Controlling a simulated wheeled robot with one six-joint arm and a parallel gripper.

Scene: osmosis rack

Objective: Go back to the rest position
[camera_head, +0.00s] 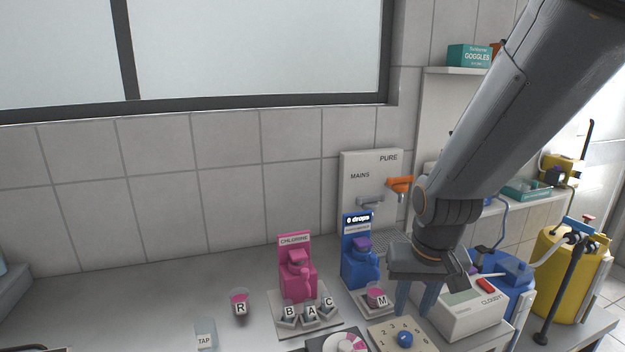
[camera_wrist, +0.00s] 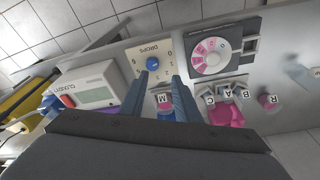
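My gripper (camera_head: 413,308) hangs fingers-down over the right part of the bench in the head view, between the M cup (camera_head: 377,296) and the white CLOUDY meter (camera_head: 470,308). It is above the dial plate (camera_head: 385,328) with its blue knob (camera_head: 405,338). In the wrist view my gripper (camera_wrist: 159,84) has its two blue-grey fingers apart with nothing held between them. The blue knob (camera_wrist: 152,63) and the M cup (camera_wrist: 165,101) show in the gap, beyond the fingers.
Cup R (camera_head: 240,304), the TAP cup (camera_head: 205,335) and cups B, A, C sit to the left. An orange tap (camera_head: 400,184) and yellow tank (camera_head: 568,275) are near my arm.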

